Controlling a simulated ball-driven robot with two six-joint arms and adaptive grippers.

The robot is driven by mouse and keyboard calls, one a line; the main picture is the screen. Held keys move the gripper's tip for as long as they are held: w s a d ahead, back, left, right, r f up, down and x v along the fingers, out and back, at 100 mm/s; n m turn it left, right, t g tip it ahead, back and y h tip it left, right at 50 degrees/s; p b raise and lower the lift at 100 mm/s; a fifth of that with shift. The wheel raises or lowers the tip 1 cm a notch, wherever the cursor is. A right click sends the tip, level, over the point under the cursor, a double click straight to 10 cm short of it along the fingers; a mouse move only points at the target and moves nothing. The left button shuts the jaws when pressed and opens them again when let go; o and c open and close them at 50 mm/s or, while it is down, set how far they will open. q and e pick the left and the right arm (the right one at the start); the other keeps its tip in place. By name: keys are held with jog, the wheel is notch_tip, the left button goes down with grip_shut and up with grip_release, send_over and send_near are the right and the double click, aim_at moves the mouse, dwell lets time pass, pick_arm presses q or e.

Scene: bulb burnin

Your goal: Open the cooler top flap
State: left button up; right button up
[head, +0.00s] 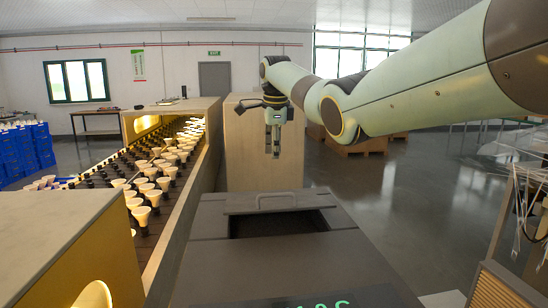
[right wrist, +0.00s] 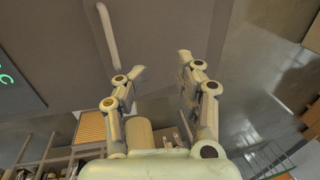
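The cooler (head: 290,262) is a dark grey box at the bottom centre of the head view. Its top flap (head: 309,199) is a grey panel with a bar handle (head: 276,201) near the far side. A dark opening or recess shows just in front of the flap; I cannot tell how far the flap is raised. My right gripper (head: 274,150) points down above and beyond the handle, apart from it. In the right wrist view the gripper (right wrist: 160,65) is open and empty, with the pale handle (right wrist: 107,35) left of its fingertips. My left gripper is not in view.
A conveyor (head: 150,225) with several white bulbs runs along the left, beside a tan housing (head: 50,235). A tan cabinet (head: 262,150) stands behind the cooler. A rack with wires (head: 525,215) is at the right.

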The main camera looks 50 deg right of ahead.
notch_tip(320, 180, up, 10)
jog(key=s+a, duration=0.1)
jog(key=shift+s+f, duration=0.25)
jog(key=shift+s, duration=0.1)
jog(key=shift+a, duration=0.1)
jog(key=shift+f, duration=0.1)
